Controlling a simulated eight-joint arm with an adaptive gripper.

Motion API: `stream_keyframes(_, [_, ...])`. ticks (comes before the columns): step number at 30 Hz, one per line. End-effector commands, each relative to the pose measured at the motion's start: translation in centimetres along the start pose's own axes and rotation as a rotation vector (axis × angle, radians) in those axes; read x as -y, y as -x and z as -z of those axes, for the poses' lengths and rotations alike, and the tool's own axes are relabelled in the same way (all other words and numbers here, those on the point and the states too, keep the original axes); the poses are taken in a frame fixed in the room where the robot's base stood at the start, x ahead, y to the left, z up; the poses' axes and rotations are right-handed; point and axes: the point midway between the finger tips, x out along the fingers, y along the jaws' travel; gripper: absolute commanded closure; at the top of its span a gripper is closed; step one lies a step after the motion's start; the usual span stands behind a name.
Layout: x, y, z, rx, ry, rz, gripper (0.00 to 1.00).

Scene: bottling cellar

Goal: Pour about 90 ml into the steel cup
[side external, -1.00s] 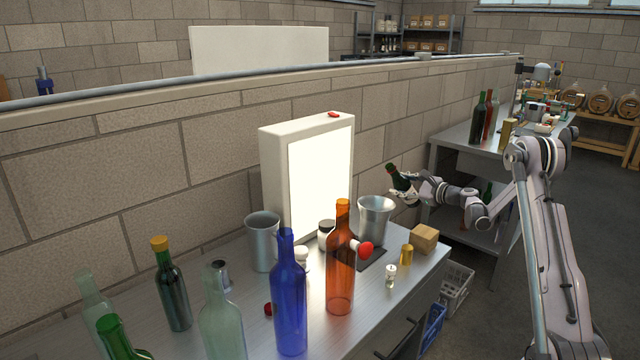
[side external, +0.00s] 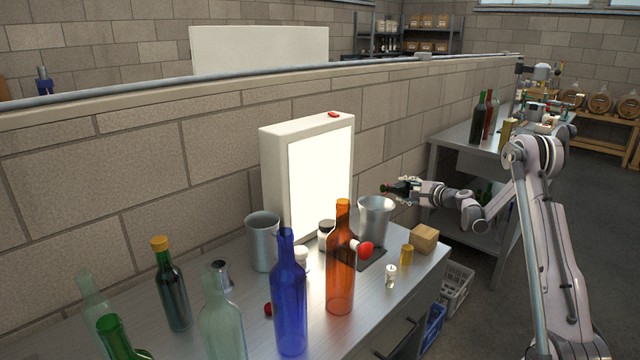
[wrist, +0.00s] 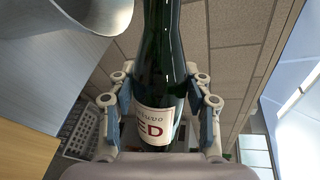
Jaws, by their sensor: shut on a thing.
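My gripper (side external: 408,190) is shut on a dark green bottle (side external: 396,187), held near level with its neck to the left. The bottle's mouth is out of that frame. A steel rim, likely the cup (wrist: 75,12), shows at upper left. I cannot make out a stream or any liquid in the cup.
A second steel vessel (side external: 262,245), a blue bottle (side external: 289,305), an orange bottle (side external: 341,275) and several other bottles stand to the left. A wooden block (side external: 424,239) is right of the cup. Crates (side external: 455,285) sit below.

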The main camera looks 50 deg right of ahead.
Motion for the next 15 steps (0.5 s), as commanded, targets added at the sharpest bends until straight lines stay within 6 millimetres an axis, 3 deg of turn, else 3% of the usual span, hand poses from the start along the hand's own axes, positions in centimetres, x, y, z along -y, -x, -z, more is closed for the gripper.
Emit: stream_keyframes(15, [0.92,0.25,-1.04,-0.031,0.11,0.001,0.99])
